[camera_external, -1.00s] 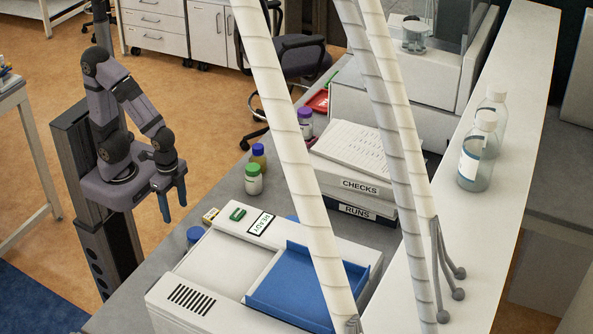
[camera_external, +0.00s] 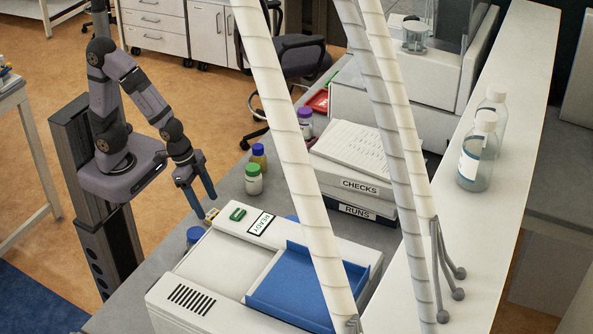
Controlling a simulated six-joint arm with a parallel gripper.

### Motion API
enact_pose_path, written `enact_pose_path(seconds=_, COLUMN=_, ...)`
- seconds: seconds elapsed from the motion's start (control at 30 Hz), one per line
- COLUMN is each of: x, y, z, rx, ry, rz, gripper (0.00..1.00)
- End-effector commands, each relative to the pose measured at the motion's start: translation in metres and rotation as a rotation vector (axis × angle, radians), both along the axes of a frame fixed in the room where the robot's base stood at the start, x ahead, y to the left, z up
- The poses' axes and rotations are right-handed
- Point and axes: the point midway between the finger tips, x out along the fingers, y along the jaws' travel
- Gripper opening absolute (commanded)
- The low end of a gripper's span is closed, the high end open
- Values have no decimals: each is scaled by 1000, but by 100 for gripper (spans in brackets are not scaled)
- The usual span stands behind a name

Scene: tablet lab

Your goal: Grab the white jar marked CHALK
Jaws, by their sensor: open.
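A white jar with a green cap (camera_external: 254,181) stands upright on the grey bench, left of the white slanted tube. No CHALK marking is readable on any jar from here. My gripper (camera_external: 206,203) is open and empty, with blue fingers pointing down. It is at the bench's left edge, to the left of the green-capped jar and apart from it.
A blue-capped amber jar (camera_external: 258,155) stands just behind the green-capped one. A purple-capped jar (camera_external: 305,118) is farther back. Slanted tubes (camera_external: 290,130) rise on the right.

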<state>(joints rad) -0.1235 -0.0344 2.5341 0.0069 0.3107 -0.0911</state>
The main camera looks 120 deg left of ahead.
Motion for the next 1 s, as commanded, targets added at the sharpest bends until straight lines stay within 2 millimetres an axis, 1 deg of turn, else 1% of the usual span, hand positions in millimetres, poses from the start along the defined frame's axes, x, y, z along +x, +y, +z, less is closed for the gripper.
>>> enact_pose_path(seconds=0.03, x=13, y=15, z=7, rx=18, ry=-44, rz=20, gripper=65)
enact_pose_path(seconds=0.1, x=34, y=34, z=13, rx=43, ry=-126, rz=39, gripper=65)
enact_pose_path(seconds=0.2, x=60, y=60, z=24, rx=74, ry=-243, rz=60, gripper=65)
enact_pose_path(seconds=0.3, x=80, y=82, z=36, rx=98, ry=-355, rz=75, gripper=65)
enact_pose_path(seconds=0.4, x=96, y=101, z=48, rx=116, ry=-456, rz=87, gripper=65)
enact_pose_path(seconds=0.6, x=112, y=134, z=67, rx=142, ry=-645, rz=94, gripper=65)
enact_pose_path(seconds=0.7, x=115, y=150, z=81, rx=149, ry=-754, rz=99, gripper=65)
enact_pose_path(seconds=0.8, x=113, y=163, z=96, rx=150, ry=-868, rz=111, gripper=65)
enact_pose_path(seconds=0.83, x=106, y=167, z=72, rx=154, ry=-855, rz=100, gripper=65)
enact_pose_path(seconds=0.9, x=92, y=172, z=43, rx=168, ry=-836, rz=64, gripper=65)
enact_pose_path(seconds=1.0, x=78, y=174, z=18, rx=177, ry=-827, rz=30, gripper=65)
